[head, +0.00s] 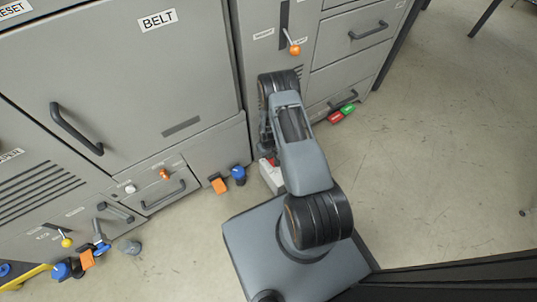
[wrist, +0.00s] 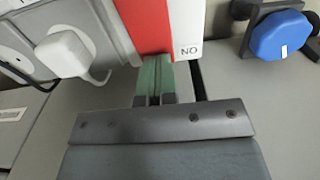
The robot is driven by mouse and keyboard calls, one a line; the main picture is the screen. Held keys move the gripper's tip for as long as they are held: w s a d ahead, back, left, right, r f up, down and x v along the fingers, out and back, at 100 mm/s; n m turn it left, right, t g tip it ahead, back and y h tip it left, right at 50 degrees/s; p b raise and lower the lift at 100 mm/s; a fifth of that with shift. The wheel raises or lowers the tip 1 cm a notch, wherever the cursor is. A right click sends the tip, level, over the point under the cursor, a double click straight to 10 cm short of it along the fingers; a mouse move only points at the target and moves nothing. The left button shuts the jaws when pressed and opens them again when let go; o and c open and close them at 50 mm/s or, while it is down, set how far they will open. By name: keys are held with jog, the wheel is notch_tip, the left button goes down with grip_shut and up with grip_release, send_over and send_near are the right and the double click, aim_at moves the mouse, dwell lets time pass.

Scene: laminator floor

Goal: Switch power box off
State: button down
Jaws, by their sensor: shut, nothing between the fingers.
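A box with a red panel (wrist: 146,22) and a white part (wrist: 186,40) marked "NO", which may be "ON" upside down, shows at the top of the wrist view. A small white box with a red part (head: 272,178) sits low beside the cabinets in the head view, partly hidden by my arm; it looks like the same box. My gripper (wrist: 154,72) is shut and empty, its green fingertips at the lower edge of the red panel. I cannot tell whether they touch it. In the head view my gripper is hidden behind the arm.
A white plug-like knob (wrist: 65,53) is left of the fingers and a blue knob (wrist: 279,36) is to the right. Grey cabinets (head: 120,80) line the back, with an orange-tipped lever (head: 294,49) above my arm. Open floor (head: 430,150) lies to the right.

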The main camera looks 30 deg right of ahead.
jog(key=shift+r, duration=0.1)
jog(key=shift+r+p, duration=0.5)
jog(key=shift+r, duration=0.2)
jog(key=shift+r, duration=0.2)
notch_tip(320, 180, up, 13)
jog(key=w+p, duration=0.2)
jog(key=p, duration=0.3)
jog(key=shift+w+a+r+p, duration=0.15)
jog(key=shift+w+p, duration=0.15)
jog(key=shift+p, duration=0.05)
